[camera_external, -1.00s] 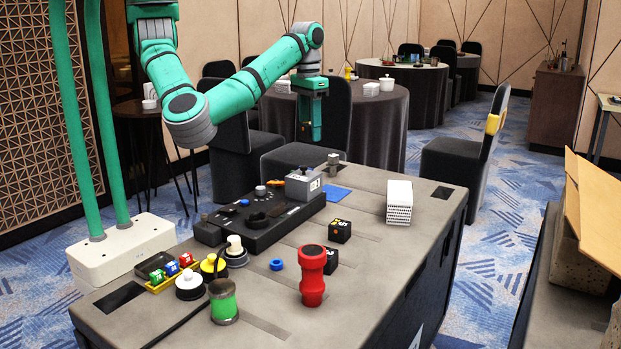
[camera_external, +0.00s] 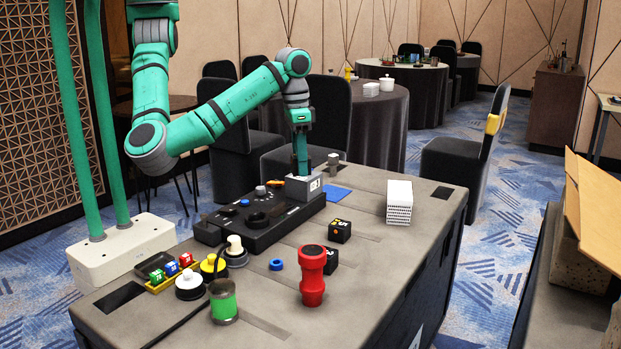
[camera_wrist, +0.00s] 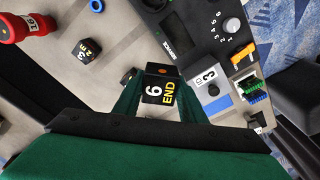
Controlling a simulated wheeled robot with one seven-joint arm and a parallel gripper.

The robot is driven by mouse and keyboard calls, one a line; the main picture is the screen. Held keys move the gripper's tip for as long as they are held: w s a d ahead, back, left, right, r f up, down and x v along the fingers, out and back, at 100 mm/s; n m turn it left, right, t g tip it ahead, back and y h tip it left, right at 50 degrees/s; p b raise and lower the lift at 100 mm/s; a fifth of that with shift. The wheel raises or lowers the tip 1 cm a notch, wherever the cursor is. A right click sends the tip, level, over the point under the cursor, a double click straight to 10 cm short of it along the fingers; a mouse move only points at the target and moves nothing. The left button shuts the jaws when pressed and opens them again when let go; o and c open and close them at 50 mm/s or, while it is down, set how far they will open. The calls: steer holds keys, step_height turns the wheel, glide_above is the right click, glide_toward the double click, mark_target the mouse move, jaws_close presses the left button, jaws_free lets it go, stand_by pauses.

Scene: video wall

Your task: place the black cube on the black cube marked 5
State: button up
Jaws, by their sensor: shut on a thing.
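My gripper (camera_external: 300,168) is low at the grey box on the black control panel. In the wrist view my gripper (camera_wrist: 155,95) has its green fingers shut on a black cube (camera_wrist: 157,92) marked 6 and END, with an orange dot. In the external view I cannot make out this cube. A black cube (camera_external: 340,231) with a mark that looks like 5 stands on the table, right of the panel. Another black cube (camera_external: 331,262) sits nearer, partly behind the red object. One loose black cube (camera_wrist: 86,52) shows in the wrist view, its mark resembling a 3.
The grey box (camera_external: 304,186) stands on the black panel (camera_external: 262,226). The red object (camera_external: 313,280), blue ring (camera_external: 276,265) and green jar (camera_external: 223,303) stand nearer. A white stack (camera_external: 399,202) stands right. The table (camera_external: 385,262) is clear right of the cubes.

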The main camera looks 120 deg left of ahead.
steer(key=w+f, duration=0.4)
steer(key=w, duration=0.3)
glide_above(340, 223)
step_height(340, 223, down, 4)
steer(key=shift+s+d+f, duration=0.1)
steer(key=shift+d+f, duration=0.05)
steer(key=shift+f, duration=1.8)
steer(key=shift+f, duration=0.15)
steer(key=o, duration=1.1)
